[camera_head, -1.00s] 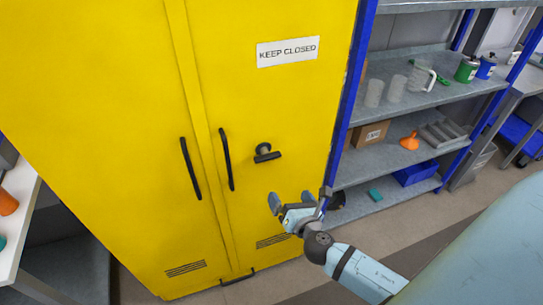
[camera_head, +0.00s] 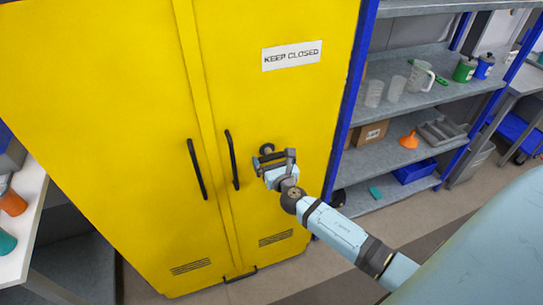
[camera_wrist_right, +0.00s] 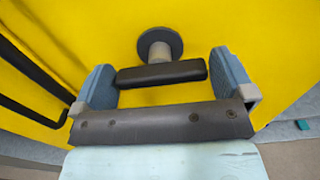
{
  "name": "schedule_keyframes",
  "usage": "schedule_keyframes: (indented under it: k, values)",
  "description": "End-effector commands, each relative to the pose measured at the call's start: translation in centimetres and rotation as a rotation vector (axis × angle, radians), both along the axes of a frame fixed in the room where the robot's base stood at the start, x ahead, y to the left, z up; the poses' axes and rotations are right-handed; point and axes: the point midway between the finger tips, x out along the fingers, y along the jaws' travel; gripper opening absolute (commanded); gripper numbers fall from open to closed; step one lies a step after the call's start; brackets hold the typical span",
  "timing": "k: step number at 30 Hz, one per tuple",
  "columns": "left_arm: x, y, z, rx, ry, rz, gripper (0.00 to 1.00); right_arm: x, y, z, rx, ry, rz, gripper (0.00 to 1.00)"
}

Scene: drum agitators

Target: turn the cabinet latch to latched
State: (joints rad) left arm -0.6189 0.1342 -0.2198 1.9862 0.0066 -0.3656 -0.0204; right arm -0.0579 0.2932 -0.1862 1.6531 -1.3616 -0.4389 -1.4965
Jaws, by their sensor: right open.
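The yellow cabinet (camera_head: 110,110) stands with both doors shut. Its latch (camera_head: 267,150) is a dark round hub with a bar handle on the right door. In the right wrist view the latch bar (camera_wrist_right: 162,73) lies close to level, with the grey round hub (camera_wrist_right: 160,44) behind it. My right gripper (camera_head: 274,160) is at the latch. In the wrist view its blue fingers (camera_wrist_right: 168,82) are open, one beyond each end of the bar, with a gap visible at the right end. Contact at the left end is hard to tell. My left gripper is not in view.
Two black door handles (camera_head: 232,160) run down the cabinet left of the latch. A blue-framed shelf unit (camera_head: 350,120) with jugs, a box and an orange funnel (camera_head: 410,140) stands close on the right. A white bench (camera_head: 24,225) is at the left.

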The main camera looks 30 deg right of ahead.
Motion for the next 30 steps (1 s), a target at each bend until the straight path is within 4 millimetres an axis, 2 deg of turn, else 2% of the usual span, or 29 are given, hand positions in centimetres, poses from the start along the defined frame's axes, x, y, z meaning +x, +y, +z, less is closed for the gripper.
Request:
schedule_keyframes:
  k: [3, 11, 12, 16, 23, 30]
  values:
    - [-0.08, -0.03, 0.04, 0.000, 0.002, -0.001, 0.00, 0.61, -0.15, -0.01, 0.000, 0.001, 0.000, 1.00]
    - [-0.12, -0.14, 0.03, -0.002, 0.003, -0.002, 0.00, 0.72, -0.17, -0.03, 0.000, 0.001, 0.000, 1.00]
    - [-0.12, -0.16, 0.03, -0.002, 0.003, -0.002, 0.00, 0.72, -0.17, -0.02, 0.000, 0.001, 0.000, 0.95]
    - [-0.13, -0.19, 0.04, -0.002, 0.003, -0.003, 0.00, 0.71, -0.18, -0.02, 0.000, 0.000, 0.000, 0.66]
    - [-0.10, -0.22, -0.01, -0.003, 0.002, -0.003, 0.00, 0.70, -0.18, -0.06, 0.010, -0.002, 0.000, 0.66]
    - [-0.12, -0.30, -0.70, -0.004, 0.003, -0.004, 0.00, 0.69, -0.16, -0.19, 0.093, -0.022, 0.000, 0.66]
